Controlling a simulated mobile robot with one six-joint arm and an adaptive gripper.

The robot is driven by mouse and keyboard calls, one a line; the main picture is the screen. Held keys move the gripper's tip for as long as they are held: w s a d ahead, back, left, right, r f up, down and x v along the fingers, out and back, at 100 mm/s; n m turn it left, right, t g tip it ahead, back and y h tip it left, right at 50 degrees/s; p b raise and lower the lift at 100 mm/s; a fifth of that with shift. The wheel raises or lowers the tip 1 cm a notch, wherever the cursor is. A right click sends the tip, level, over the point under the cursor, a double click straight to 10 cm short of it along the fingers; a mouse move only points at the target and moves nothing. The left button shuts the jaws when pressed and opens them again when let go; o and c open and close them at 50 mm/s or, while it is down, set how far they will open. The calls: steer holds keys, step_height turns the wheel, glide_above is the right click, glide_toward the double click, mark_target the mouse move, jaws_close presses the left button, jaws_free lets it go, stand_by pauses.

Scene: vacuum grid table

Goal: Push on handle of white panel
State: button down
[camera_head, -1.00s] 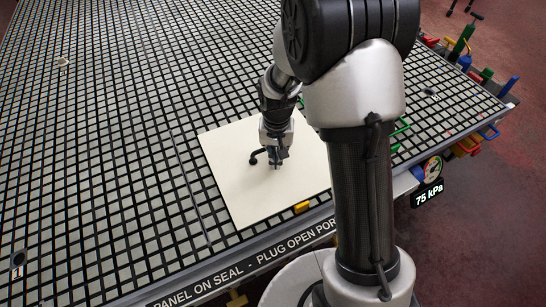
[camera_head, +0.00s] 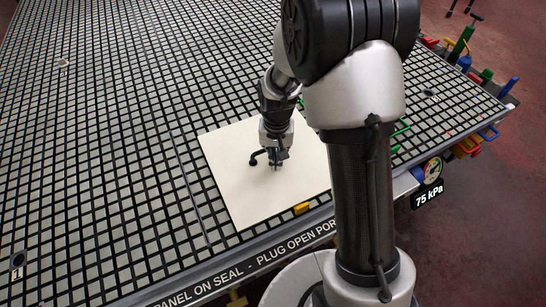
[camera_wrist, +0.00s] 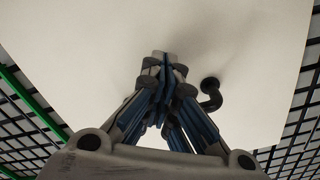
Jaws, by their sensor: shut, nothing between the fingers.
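The white panel (camera_head: 245,193) lies flat on the black-and-grey grid table. It also fills the upper part of the wrist view (camera_wrist: 240,40). A black handle (camera_head: 256,157) stands on the panel, just left of my gripper (camera_head: 276,166). In the wrist view the handle (camera_wrist: 211,95) shows to the right of the fingers, with its round end up and a bent stem. My gripper (camera_wrist: 165,62) is shut and empty, its fingertips together over the panel. I cannot tell whether a finger touches the handle; in the wrist view the lower stem is close beside the fingers.
A yellow block (camera_head: 301,208) sits at the panel's front edge. A gauge (camera_head: 432,168) with a 75 kPa label hangs at the table's right edge, near several coloured handles and plugs. A green bar (camera_wrist: 30,103) crosses the wrist view's left. The grid left of the panel is mostly free.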

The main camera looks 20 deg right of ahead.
steer(key=shift+w+a+r, duration=0.15)
steer(key=shift+w+a, duration=0.05)
steer(key=shift+w, duration=0.8)
steer(key=shift+p, duration=0.6)
stand_by(1.6)
steer(key=shift+s, duration=0.15)
steer(key=shift+s+d, duration=0.2)
steer(key=shift+s, duration=0.7)
steer(key=shift+s+d, duration=0.2)
steer(key=shift+s, duration=0.65)
step_height(320, 180, up, 8)
steer(key=p, duration=0.6)
